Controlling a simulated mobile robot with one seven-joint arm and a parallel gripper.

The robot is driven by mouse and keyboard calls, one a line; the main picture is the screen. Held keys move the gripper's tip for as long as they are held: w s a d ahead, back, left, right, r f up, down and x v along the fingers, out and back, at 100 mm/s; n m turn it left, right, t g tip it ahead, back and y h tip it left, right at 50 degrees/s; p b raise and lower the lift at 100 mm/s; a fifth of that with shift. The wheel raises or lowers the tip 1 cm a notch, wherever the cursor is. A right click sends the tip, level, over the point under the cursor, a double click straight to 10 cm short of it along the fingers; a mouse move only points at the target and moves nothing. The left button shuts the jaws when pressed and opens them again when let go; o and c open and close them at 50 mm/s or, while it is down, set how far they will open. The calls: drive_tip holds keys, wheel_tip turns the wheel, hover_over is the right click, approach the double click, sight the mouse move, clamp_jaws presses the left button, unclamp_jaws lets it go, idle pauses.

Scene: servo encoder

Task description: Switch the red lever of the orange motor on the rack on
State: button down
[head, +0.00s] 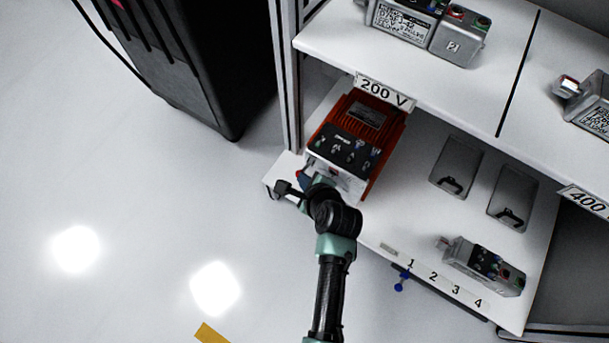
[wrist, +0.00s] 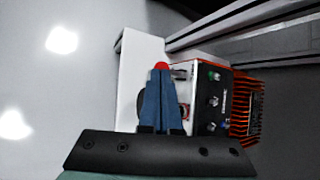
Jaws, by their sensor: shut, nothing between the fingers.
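The orange motor (head: 383,113) stands on the lower shelf under the 200 V label, its dark control panel facing the front. It also shows in the wrist view (wrist: 243,105), right of my fingers. My gripper (head: 304,178) is at the motor's front left corner, with its fingers shut and empty. In the wrist view, the blue fingers of my gripper (wrist: 161,74) point away from the camera. A rounded red tip, which looks like the red lever (wrist: 161,65), shows just beyond the fingertips. I cannot tell if they touch.
The rack's upper shelf (head: 480,75) overhangs the motor. Right of the motor are two grey plates with handles (head: 456,165) (head: 511,198) and a grey device (head: 484,266). A rack post (head: 290,80) rises at the left. The floor (head: 130,220) at left is clear.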

drive_tip(key=f+t+b, duration=0.1)
drive_tip(key=f+n+t+h+b, duration=0.1)
drive_tip(key=f+t+b, duration=0.1)
drive_tip(key=s+a+f+n+t+h+b, duration=0.1)
drive_tip(key=f+b, duration=0.1)
drive_tip(key=shift+s+f+t, duration=0.1)
drive_tip(key=shift+f+t, duration=0.15)
drive_tip(key=shift+t, duration=0.15)
drive_tip(key=shift+r, duration=0.1)
drive_tip(key=shift+r+p, duration=0.75)
drive_tip(key=shift+p, duration=0.15)
